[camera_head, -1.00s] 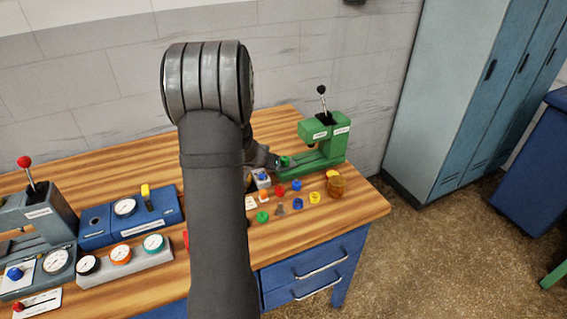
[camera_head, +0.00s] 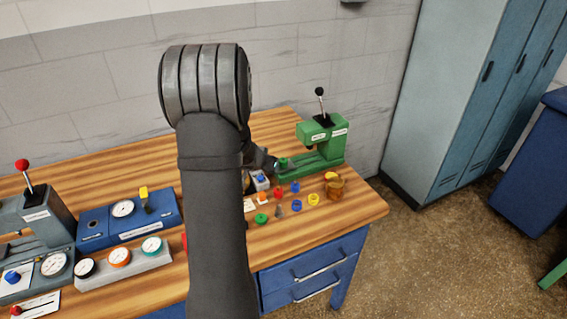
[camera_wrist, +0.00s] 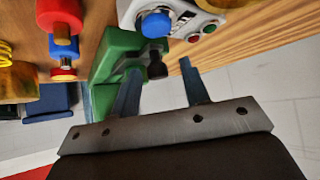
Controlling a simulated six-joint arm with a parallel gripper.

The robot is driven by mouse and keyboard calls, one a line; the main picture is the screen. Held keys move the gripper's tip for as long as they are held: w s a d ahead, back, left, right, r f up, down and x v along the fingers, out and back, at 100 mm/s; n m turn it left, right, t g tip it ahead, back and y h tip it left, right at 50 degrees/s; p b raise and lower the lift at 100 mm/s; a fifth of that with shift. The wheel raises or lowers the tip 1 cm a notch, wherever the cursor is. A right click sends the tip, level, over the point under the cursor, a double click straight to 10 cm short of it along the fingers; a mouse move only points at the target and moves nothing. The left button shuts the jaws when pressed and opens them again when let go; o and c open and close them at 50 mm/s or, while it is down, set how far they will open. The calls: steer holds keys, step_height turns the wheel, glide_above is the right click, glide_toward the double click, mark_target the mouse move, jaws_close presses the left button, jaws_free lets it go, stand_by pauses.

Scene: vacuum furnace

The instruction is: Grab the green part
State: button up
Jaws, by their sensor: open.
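A small round green part (camera_head: 261,218) lies on the wooden bench among other small coloured pieces, right of my forearm. Another small green piece (camera_head: 283,162) shows at the near end of the green press (camera_head: 323,139), close to my gripper. My gripper (camera_head: 266,163) is mostly hidden behind my arm in the head view, left of the press base. In the wrist view my gripper (camera_wrist: 161,86) is open, its two blue-grey fingers apart with nothing gripped. The green press body (camera_wrist: 115,60) is beside and behind the left finger. I cannot make out the loose green part there.
A white box with a blue button (camera_wrist: 155,22) is just beyond my fingers. Small red (camera_head: 278,194), blue (camera_head: 297,204) and yellow (camera_head: 313,199) pieces and an amber cup (camera_head: 335,190) lie near the bench's right edge. A blue gauge box (camera_head: 128,217) stands left.

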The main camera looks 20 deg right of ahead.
steer(key=shift+o, duration=1.3)
